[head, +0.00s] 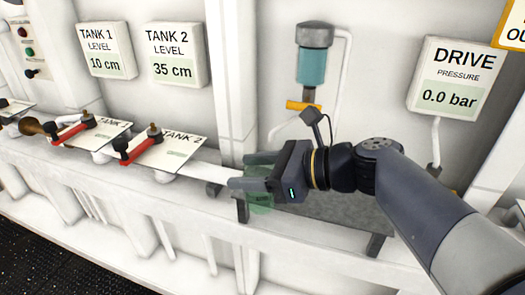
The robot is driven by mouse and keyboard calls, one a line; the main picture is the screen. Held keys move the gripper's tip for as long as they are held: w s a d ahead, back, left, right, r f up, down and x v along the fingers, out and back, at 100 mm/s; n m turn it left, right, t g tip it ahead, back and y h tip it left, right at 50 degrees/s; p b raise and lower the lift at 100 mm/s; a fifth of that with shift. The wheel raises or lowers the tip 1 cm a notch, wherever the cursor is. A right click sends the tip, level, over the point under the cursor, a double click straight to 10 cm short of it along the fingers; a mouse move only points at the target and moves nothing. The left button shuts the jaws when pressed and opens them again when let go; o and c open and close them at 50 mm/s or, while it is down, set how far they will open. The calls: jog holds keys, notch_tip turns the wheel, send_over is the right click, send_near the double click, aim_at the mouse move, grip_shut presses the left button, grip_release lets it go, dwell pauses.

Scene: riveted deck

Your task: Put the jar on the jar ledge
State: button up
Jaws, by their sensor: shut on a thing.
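The jar (261,203) is greenish and see-through, and its upper part is hidden by my gripper. My gripper (246,171) is shut on it, with its fingers pointing left. A dark grey shelf (335,213) on brackets, which looks like the jar ledge, is fixed to the wall below the blue cylinder. The jar shows at the left end of this shelf. I cannot tell whether it touches the shelf or is held above it. My arm hides part of the shelf's right side.
A blue cylinder (312,67) with an orange valve handle (303,106) hangs above the shelf. Red-handled levers (142,150) stand on the white bench at left. A drive pressure panel (455,80) reads 0.0 bar. A white pipe (435,140) runs below it.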

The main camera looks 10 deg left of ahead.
jog(key=w, duration=0.6)
jog(key=shift+d, duration=0.25)
jog(key=shift+s+f+p, duration=0.1)
jog(key=shift+s+p, duration=0.05)
jog(key=shift+p, duration=0.2)
jog(key=shift+f, duration=0.1)
jog(key=o, duration=1)
jog(key=shift+r, duration=0.2)
jog(key=v, duration=1.2)
